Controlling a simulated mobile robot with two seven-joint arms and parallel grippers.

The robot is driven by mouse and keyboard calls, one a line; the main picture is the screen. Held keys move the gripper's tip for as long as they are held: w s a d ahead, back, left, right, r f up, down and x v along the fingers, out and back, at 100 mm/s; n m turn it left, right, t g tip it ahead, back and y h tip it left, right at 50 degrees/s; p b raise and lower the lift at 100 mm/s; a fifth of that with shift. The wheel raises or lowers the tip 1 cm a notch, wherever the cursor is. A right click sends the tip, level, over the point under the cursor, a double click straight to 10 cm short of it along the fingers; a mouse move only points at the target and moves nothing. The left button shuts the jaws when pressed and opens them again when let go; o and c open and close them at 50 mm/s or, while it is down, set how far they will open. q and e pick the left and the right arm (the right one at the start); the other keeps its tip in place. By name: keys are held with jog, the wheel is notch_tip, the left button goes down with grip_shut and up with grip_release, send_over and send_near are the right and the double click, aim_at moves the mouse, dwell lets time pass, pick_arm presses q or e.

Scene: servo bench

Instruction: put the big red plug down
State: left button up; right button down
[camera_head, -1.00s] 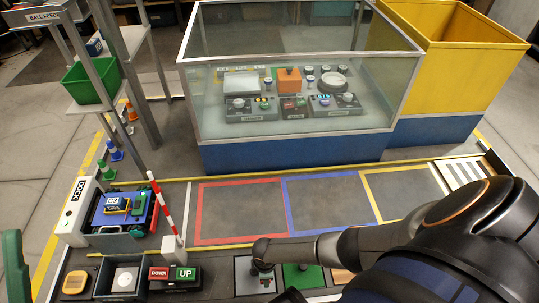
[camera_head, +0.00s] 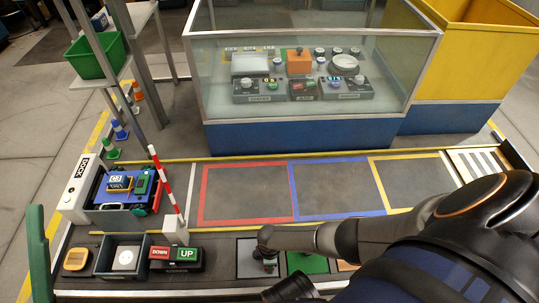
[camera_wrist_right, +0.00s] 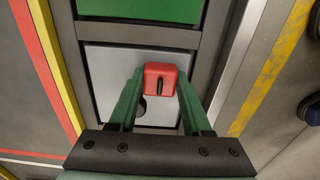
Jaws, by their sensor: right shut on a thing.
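The big red plug (camera_wrist_right: 158,77) is a rounded red block with a dark slot in its top. In the right wrist view it sits between the green fingertips of my right gripper (camera_wrist_right: 160,90), which is shut on it. Under or behind it is a light grey square plate (camera_wrist_right: 104,72) with a dark round spot partly hidden by the plug and left finger. I cannot tell whether the plug touches the plate. In the head view my right gripper (camera_head: 267,255) is over the grey plate (camera_head: 245,262), and the plug is mostly hidden.
A green plate (camera_head: 300,262) lies beside the grey one. Left of it are the DOWN and UP buttons (camera_head: 174,254), a grey box (camera_head: 124,274) with a white disc, and a striped pole (camera_head: 168,195). Red (camera_head: 245,163), blue and yellow floor outlines behind are empty.

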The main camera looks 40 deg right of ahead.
jog(key=shift+c, duration=1.7)
grip_release()
jog(key=shift+r, duration=0.1)
